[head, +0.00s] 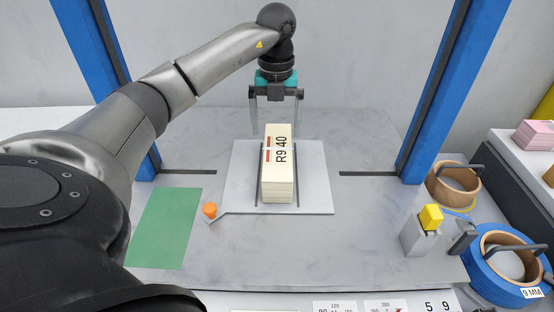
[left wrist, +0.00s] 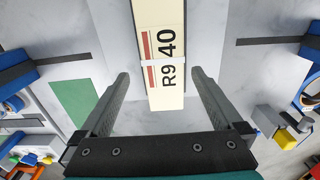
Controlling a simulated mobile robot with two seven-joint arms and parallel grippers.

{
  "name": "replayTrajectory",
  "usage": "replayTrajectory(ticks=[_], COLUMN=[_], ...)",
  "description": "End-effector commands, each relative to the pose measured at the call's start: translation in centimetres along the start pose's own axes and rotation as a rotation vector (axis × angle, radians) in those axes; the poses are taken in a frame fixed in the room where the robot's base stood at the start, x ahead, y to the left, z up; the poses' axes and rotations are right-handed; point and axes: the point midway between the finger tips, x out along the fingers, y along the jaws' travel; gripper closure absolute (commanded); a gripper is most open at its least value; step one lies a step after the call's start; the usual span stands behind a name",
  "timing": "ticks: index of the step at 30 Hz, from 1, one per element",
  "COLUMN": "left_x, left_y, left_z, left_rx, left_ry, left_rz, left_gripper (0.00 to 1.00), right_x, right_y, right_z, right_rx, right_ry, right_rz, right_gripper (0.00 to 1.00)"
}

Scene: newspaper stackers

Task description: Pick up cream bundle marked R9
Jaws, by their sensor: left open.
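The cream bundle marked R9 40 (head: 279,172) is a tall stack with red bars and a pale band across its top. It stands on a light grey plate (head: 317,196) between two dark slots. My left gripper (head: 275,128) is open above the far end of the bundle, with its fingers pointing down. In the left wrist view the bundle (left wrist: 163,60) lies ahead, between the lines of the two open fingers (left wrist: 160,80), and neither finger touches it. My right gripper is not in view.
Blue posts (head: 440,95) stand on both sides. A green mat (head: 165,228) lies left and an orange knob (head: 209,210) sits at the plate's corner. At right are a yellow-topped block (head: 430,217), strap rolls (head: 453,184) and a pink stack (head: 535,135).

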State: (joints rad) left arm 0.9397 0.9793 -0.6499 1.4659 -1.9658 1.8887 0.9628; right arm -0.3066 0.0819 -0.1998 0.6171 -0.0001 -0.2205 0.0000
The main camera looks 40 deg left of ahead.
Motion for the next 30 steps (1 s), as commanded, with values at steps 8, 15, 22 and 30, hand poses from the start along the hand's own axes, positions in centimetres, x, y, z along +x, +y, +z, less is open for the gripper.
replayTrajectory(ticks=[8, 15, 22, 30], left_x=[3.8, 5.5, 8.8, 9.1], left_y=[-0.1, -0.3, -0.5, -0.5], left_z=[0.0, -0.1, -0.1, -0.1], left_rx=[-0.001, -0.001, -0.001, -0.001], left_ry=[0.001, 0.003, 0.002, 0.001], left_rz=[-0.003, -0.002, -0.004, -0.004], left_gripper=[0.00, 0.00, 0.00, 0.02], right_x=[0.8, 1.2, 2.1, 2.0], right_y=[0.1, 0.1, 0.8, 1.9], right_z=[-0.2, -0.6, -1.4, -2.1], right_rx=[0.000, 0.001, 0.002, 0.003], right_ry=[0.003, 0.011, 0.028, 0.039], right_rz=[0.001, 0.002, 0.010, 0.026], right_gripper=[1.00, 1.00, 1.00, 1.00])
